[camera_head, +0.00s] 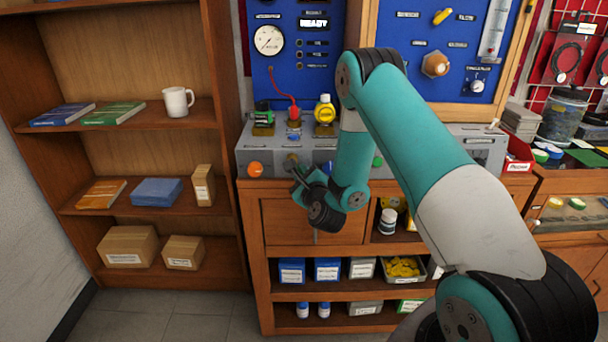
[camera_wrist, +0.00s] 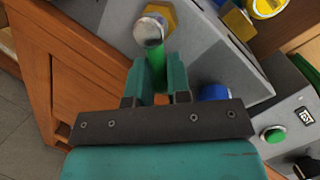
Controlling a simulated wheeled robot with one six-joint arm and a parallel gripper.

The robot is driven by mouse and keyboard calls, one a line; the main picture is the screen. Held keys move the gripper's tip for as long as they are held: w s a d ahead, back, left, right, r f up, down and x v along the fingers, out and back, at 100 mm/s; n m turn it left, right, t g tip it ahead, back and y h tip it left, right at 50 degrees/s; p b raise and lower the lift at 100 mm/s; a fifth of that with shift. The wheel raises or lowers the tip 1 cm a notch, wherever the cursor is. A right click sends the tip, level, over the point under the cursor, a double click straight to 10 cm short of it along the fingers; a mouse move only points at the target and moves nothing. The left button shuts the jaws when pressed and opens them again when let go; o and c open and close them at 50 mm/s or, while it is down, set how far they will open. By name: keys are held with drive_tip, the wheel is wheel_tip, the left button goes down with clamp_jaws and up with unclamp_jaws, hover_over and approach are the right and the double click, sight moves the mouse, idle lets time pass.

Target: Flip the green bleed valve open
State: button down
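In the wrist view, the green bleed valve's lever (camera_wrist: 158,66) runs from a round silver end (camera_wrist: 149,30) in front of a brass hex fitting on the grey bench box. My gripper (camera_wrist: 160,68) has its two teal fingers on either side of the green lever, a narrow space apart. Whether the fingers press on the lever cannot be told. The lever's lower part is hidden between the fingers. In the head view, my gripper (camera_head: 300,182) is small and dark at the front of the grey box, and I cannot make out the green lever there.
The grey testbench box (camera_head: 262,150) stands on a wooden cabinet. An orange knob (camera_head: 255,169) is on its front at the left. In the wrist view, a blue knob (camera_wrist: 214,92) is close to the right finger, and a green button (camera_wrist: 273,135) is farther right.

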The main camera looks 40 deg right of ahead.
drive_tip(key=shift+s+d+r+n+g+p, duration=0.1)
drive_tip(key=shift+n+g+p, duration=0.05)
drive_tip(key=shift+n+p, duration=0.35)
drive_tip(key=shift+s+d+r+n+g+p, duration=0.1)
drive_tip(key=shift+n+g+p, duration=0.05)
drive_tip(key=shift+n+p, duration=0.3)
drive_tip(key=c, duration=1.1)
unclamp_jaws()
